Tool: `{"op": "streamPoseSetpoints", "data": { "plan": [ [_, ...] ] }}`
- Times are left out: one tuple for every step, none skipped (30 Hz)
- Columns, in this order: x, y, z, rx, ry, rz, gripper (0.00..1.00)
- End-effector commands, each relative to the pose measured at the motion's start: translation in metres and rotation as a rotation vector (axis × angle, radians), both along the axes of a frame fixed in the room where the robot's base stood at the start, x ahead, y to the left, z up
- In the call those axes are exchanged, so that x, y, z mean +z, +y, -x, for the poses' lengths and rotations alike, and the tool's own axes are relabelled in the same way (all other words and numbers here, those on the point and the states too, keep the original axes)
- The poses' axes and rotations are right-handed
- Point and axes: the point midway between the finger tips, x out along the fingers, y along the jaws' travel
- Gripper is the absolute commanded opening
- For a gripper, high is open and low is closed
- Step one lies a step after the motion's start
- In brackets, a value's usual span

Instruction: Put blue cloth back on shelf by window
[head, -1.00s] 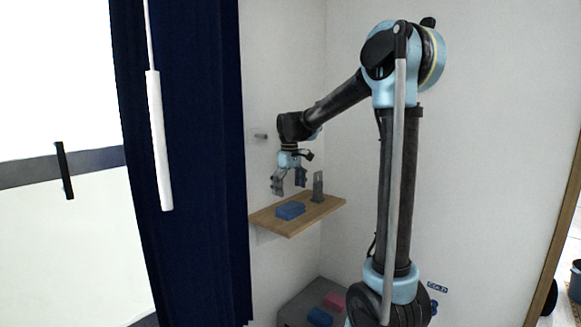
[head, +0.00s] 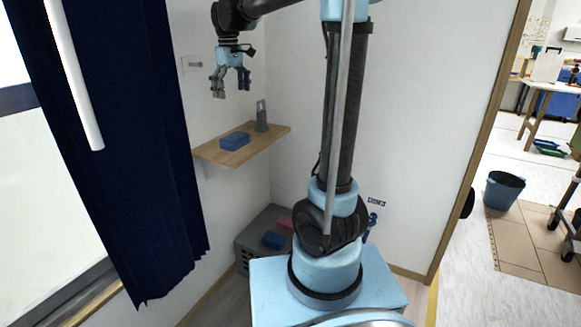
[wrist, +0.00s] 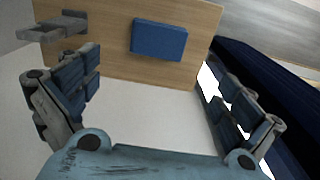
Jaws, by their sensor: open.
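A folded blue cloth (head: 235,141) lies flat on the wooden shelf (head: 268,139) beside the dark blue curtain. In the wrist view the cloth (wrist: 159,40) lies on the bare wood of the shelf (wrist: 108,55), apart from my fingers. My gripper (head: 231,88) is open and empty, pointing down above the shelf. In the wrist view the gripper's (wrist: 155,88) fingers are spread wide with nothing between them. A second blue cloth (head: 273,240) lies in the grey crate below the shelf.
A grey upright metal holder (head: 261,117) stands on the shelf near the wall. A pink item (head: 286,224) lies in the grey crate (head: 246,262). The curtain (head: 130,130) hangs close to the shelf's left side. A bucket (head: 503,190) stands on open floor at right.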

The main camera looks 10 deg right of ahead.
Motion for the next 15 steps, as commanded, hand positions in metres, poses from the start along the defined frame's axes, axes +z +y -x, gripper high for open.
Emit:
{"op": "streamPoseSetpoints", "data": {
  "plan": [
    [-0.002,-0.011,0.009,-0.022,-0.004,-0.002,1.00],
    [-0.004,-0.017,0.014,-0.037,-0.007,-0.003,1.00],
    [-0.007,-0.027,0.023,-0.061,-0.012,-0.004,1.00],
    [-0.009,-0.034,0.030,-0.081,-0.017,-0.007,1.00],
    [-0.012,-0.042,0.037,-0.101,-0.021,-0.009,1.00],
    [-0.016,-0.052,0.047,-0.129,-0.026,-0.011,1.00],
    [-0.019,-0.059,0.055,-0.149,-0.030,-0.012,1.00],
    [-0.022,-0.067,0.062,-0.170,-0.034,-0.014,1.00],
    [-0.027,-0.076,0.072,-0.197,-0.040,-0.017,1.00],
    [-0.031,-0.082,0.080,-0.217,-0.044,-0.019,1.00],
    [-0.035,-0.089,0.088,-0.238,-0.049,-0.021,1.00],
    [-0.041,-0.098,0.098,-0.264,-0.054,-0.023,1.00],
    [-0.046,-0.104,0.106,-0.285,-0.058,-0.024,1.00],
    [-0.050,-0.110,0.114,-0.306,-0.062,-0.026,1.00],
    [-0.057,-0.118,0.125,-0.332,-0.068,-0.029,1.00]
  ]
}}
